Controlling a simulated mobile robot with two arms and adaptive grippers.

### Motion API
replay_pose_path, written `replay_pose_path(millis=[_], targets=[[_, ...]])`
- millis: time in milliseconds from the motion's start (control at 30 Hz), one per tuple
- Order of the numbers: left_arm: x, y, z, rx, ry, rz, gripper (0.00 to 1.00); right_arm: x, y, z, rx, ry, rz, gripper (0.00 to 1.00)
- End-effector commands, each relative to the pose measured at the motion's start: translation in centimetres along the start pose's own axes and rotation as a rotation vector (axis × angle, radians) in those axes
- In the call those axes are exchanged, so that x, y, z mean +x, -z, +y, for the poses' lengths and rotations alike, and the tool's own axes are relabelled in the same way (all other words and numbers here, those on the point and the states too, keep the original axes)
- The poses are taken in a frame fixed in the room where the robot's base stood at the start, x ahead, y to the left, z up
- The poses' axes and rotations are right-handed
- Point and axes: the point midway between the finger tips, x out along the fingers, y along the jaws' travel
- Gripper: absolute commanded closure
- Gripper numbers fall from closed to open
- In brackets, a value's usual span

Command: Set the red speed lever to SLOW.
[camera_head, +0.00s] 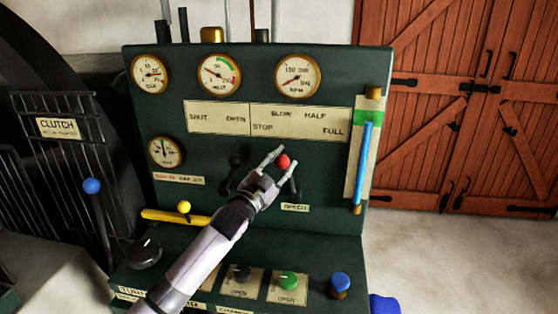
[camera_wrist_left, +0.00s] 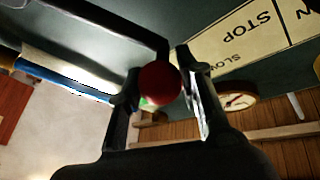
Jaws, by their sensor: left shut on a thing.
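The red ball knob of the speed lever (camera_head: 283,162) stands on the green panel, roughly below the word SLOW on the scale plate (camera_head: 281,134) and above the SPEED label (camera_head: 295,207). My left gripper (camera_head: 289,159) reaches up from below with its fingers on either side of the knob and is shut on it. In the left wrist view the red knob (camera_wrist_left: 159,83) sits between the two dark fingers. The lever's shaft is mostly hidden by the gripper. My right gripper is not in view.
A black-handled lever (camera_head: 236,161) is close to the left of my gripper. A yellow-knobbed lever (camera_head: 184,207), green knob (camera_head: 289,280) and blue knob (camera_head: 340,282) sit lower. A gauge tube (camera_head: 364,150) is at right. Dials line the top.

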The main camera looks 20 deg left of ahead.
Motion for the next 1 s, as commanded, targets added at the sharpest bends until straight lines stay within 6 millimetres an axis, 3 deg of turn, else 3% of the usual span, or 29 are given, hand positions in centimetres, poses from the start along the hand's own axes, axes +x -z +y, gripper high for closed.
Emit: replay_pose_path(millis=[67,100,200,500,633,1000], targets=[[0.0,0.0,0.0,0.000,0.000,0.002,1.00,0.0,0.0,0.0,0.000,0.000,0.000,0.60],[0.0,0.0,0.0,0.000,0.000,0.002,0.65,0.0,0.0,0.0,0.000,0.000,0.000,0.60],[0.0,0.0,0.0,0.000,0.000,0.002,0.59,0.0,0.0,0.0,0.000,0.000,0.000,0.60],[-0.1,0.0,0.0,-0.001,0.000,0.002,0.58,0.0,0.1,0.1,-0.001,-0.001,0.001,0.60],[-1.0,-0.1,0.1,-0.002,-0.001,0.001,0.58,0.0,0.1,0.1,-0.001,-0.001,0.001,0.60],[-8.3,-0.1,0.1,-0.001,-0.002,-0.001,0.58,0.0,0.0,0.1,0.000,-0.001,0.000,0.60]])
